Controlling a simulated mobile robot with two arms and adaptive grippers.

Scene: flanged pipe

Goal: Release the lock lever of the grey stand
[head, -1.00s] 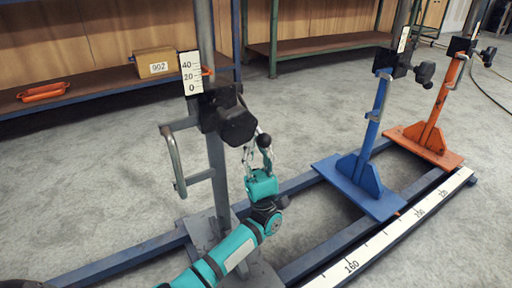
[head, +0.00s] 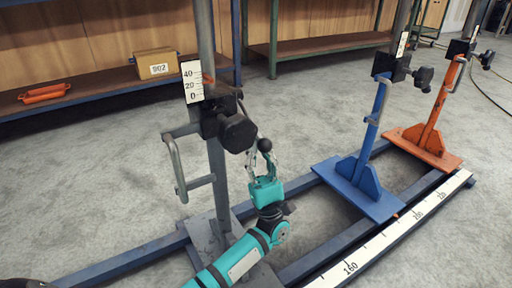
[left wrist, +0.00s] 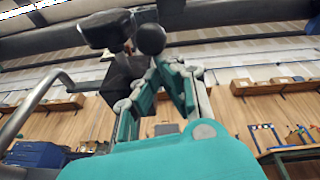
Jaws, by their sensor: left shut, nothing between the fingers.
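The grey stand (head: 218,165) rises at centre left with a grey loop handle on its left side. It carries a black clamp block with a large black knob (head: 238,132); the knob also shows in the left wrist view (left wrist: 105,30). A black ball (head: 264,145), apparently the lock lever's end, is right of the knob; it is also in the left wrist view (left wrist: 150,39). My left gripper (head: 262,161) is shut and empty, its fingertips just below the ball; in the left wrist view its fingers (left wrist: 164,64) converge under it. Touch and the lever's shaft cannot be made out. My right gripper is not in view.
A blue stand (head: 362,165) and an orange stand (head: 430,135) stand to the right on the same blue rail frame. A white scale (head: 385,235) runs along the front rail. A shelf behind holds a cardboard box (head: 157,63) and an orange item (head: 45,93).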

